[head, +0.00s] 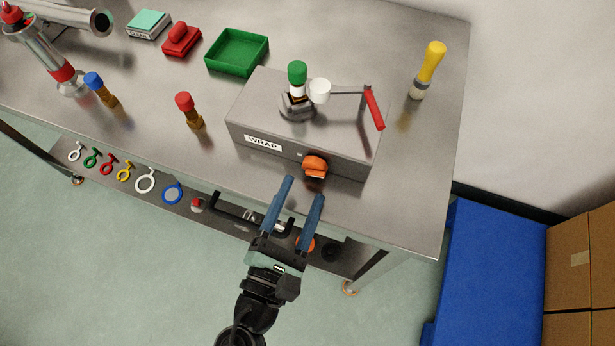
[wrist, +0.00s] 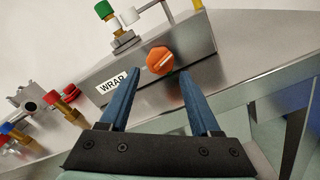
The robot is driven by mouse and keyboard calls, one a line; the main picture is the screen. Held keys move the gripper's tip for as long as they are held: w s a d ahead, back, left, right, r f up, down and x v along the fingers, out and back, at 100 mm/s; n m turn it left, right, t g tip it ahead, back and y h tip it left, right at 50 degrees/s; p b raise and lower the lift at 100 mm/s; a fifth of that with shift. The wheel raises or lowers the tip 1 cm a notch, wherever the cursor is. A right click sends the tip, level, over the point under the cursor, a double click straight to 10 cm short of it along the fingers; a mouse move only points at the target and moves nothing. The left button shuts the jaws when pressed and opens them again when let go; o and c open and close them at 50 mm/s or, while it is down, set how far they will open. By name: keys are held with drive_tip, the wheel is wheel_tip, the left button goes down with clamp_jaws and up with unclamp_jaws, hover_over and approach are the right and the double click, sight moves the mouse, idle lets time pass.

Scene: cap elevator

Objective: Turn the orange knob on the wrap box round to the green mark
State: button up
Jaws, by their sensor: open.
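The orange knob (head: 315,166) sits on the front face of the grey wrap box (head: 345,148), right of its WRAP label. In the wrist view the knob (wrist: 160,61) shows face-on, with a pale line slanting across it. My gripper (head: 302,188) is open, with blue fingers, and stands just in front of the box, short of the knob. In the wrist view the knob lies beyond and between the fingertips (wrist: 158,76), and neither finger touches it. I cannot make out a green mark around the knob in either view.
On the box stand a green-capped bottle (head: 297,75), a white cup-like part (head: 319,91) and a red lever (head: 374,110). A green tray (head: 237,52), a red-capped piece (head: 190,110) and a yellow-handled tool (head: 428,70) are on the metal table (head: 400,190). A blue block (head: 490,270) stands right.

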sight(310, 186)
drive_tip(key=v, duration=0.8)
drive_tip(key=shift+s+b, duration=0.2)
drive_tip(key=shift+b, duration=0.25)
drive_tip(key=shift+o, duration=1.4)
drive_tip(key=shift+r+p, duration=0.25)
drive_tip(key=shift+p, duration=0.1)
drive_tip(key=w+d+n+p, duration=0.1)
drive_tip(key=w+n+p, duration=0.1)
drive_tip(key=w+n, duration=0.1)
drive_tip(key=w+d+n+p, duration=0.1)
drive_tip(key=w+n+p, duration=0.2)
drive_tip(key=w, duration=0.2)
drive_tip(key=w+d+n+p, duration=0.2)
drive_tip(key=w+n+p, duration=0.1)
drive_tip(key=w+n, duration=0.1)
drive_tip(key=shift+w+f, duration=0.1)
clamp_jaws()
